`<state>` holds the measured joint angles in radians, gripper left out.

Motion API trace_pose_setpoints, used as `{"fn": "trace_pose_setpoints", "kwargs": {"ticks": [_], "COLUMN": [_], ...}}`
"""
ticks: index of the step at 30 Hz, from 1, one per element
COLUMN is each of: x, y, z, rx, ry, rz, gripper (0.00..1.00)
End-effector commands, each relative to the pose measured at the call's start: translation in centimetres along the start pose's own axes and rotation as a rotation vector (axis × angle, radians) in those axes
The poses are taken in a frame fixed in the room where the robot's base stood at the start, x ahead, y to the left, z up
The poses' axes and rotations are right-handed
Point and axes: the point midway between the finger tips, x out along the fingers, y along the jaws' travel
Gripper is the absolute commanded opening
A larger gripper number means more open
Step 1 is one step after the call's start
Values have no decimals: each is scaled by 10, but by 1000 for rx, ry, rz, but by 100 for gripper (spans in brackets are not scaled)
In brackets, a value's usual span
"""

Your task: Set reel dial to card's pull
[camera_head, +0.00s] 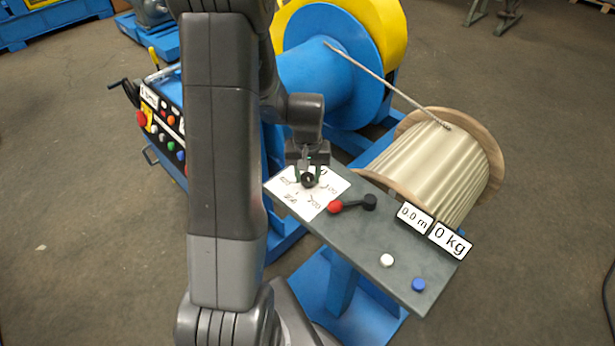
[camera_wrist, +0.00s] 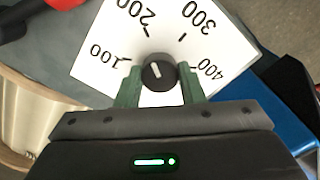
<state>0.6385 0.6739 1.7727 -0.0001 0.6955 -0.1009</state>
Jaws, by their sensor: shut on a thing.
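The reel dial is a black knob (camera_wrist: 159,73) on a white scale plate (camera_wrist: 100,28) marked 100, 200, 300 and 400. In the wrist view its white pointer line leans slightly left of straight up, roughly toward the 200 tick. My gripper (camera_wrist: 158,88) has its green fingers on both sides of the knob and is shut on it. In the head view my gripper (camera_head: 308,178) reaches down onto the plate (camera_head: 319,204) at the left end of the grey panel. I cannot make out a card with a pull value.
The grey panel (camera_head: 385,240) also carries a red-tipped lever (camera_head: 352,204), white button (camera_head: 387,260), blue button (camera_head: 418,285), and displays reading 0.0 m (camera_head: 413,217) and 0 kg (camera_head: 450,240). A wooden reel (camera_head: 425,165) stands behind. A control box (camera_head: 163,122) is at left.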

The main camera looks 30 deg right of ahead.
Motion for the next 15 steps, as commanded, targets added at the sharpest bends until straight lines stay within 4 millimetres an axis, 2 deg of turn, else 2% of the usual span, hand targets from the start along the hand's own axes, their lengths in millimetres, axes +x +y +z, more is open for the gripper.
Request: {"fn": "trace_pose_setpoints", "kwargs": {"ticks": [11, 12, 15], "x": [-1, -1, -1], "y": [0, 0, 0], "z": [-1, -1, -1], "rx": [-35, -35, -35], "ry": [2, 2, 2], "rz": [0, 0, 0], "gripper": [12, 39, 57]}}
